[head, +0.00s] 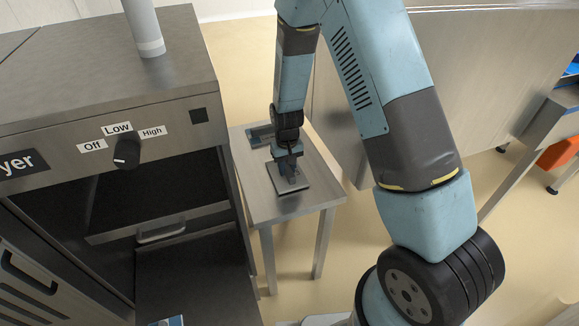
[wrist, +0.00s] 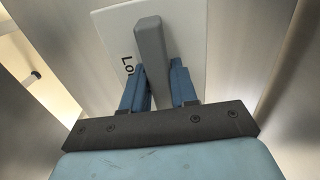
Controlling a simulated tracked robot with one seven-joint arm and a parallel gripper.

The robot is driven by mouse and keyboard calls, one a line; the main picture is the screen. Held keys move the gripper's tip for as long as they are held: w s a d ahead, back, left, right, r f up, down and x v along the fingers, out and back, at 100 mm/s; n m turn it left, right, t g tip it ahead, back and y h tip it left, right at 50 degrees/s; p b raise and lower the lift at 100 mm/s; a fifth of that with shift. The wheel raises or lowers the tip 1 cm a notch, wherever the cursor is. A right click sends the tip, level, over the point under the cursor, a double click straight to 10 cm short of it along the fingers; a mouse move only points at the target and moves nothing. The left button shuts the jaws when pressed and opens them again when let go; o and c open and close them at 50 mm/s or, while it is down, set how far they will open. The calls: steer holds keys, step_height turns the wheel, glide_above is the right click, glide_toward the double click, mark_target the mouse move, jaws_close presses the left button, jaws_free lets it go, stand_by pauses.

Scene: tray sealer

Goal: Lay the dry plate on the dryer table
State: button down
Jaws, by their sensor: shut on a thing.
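My gripper (head: 290,168) is over the small metal table (head: 318,186) beside the dryer. It is shut on the grey upright handle of a flat plate (head: 305,190). In the wrist view the two blue fingers (wrist: 160,85) sit on either side of the handle (wrist: 149,55). There the plate (wrist: 105,35) looks pale, with letters starting "Lo" partly hidden by the handle and a finger. The plate is level, at or just above the tabletop; I cannot tell whether it touches.
The dryer (head: 60,90) stands at the left with an open dark front and a knob (head: 127,153) under Off, Low and High labels. A steel panel (head: 470,70) stands to the right.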

steer(key=shift+f, duration=0.2)
stand_by(0.6)
steer(key=c, duration=0.8)
jaws_free()
steer(key=c, duration=0.3)
steer(key=shift+s, duration=0.1)
steer(key=shift+r, duration=0.1)
steer(key=shift+r, duration=3.4)
